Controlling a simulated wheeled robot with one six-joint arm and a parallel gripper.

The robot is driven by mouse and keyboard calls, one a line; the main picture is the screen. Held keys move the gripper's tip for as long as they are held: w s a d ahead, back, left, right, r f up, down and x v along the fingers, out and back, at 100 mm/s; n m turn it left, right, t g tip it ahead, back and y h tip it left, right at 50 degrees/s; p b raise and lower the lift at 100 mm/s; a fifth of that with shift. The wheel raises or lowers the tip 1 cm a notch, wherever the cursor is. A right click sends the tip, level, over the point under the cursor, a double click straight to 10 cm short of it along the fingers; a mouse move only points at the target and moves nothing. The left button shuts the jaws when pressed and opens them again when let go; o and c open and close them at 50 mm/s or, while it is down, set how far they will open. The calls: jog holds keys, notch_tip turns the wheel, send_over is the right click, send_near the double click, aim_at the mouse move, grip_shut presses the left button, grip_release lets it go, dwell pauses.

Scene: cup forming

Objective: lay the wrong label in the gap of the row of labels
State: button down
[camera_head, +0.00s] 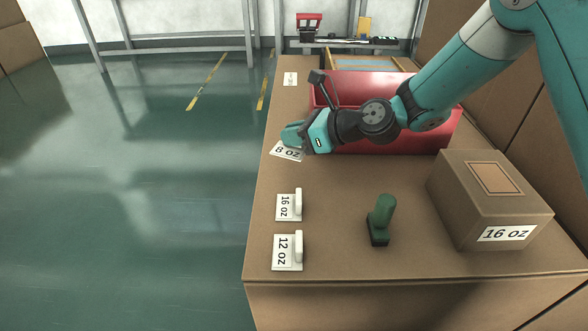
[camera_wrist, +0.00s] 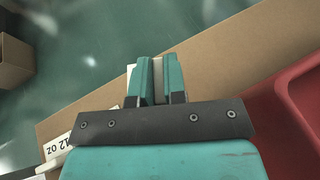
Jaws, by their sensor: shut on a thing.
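My gripper (camera_head: 292,135) is shut on the 8 oz label (camera_head: 288,152), a white card, at the table's left edge. The card sits turned askew; whether it touches the table I cannot tell. In the wrist view a pale block (camera_wrist: 158,80) shows between the jaws.
A red bin (camera_head: 390,142) stands behind and right of my gripper. A green-handled stamp (camera_head: 381,218) stands on the table. A cardboard box (camera_head: 462,217) marked 16 oz is at the right. The table's left edge drops to green floor.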

aim_at(293, 169)
notch_tip(293, 169, down, 6)
jog(key=b, duration=0.2)
jog(key=shift+f+b, duration=0.2)
jog(key=shift+b, duration=0.2)
jog(key=shift+r, duration=0.1)
jog(key=c, duration=1.2)
grip_release()
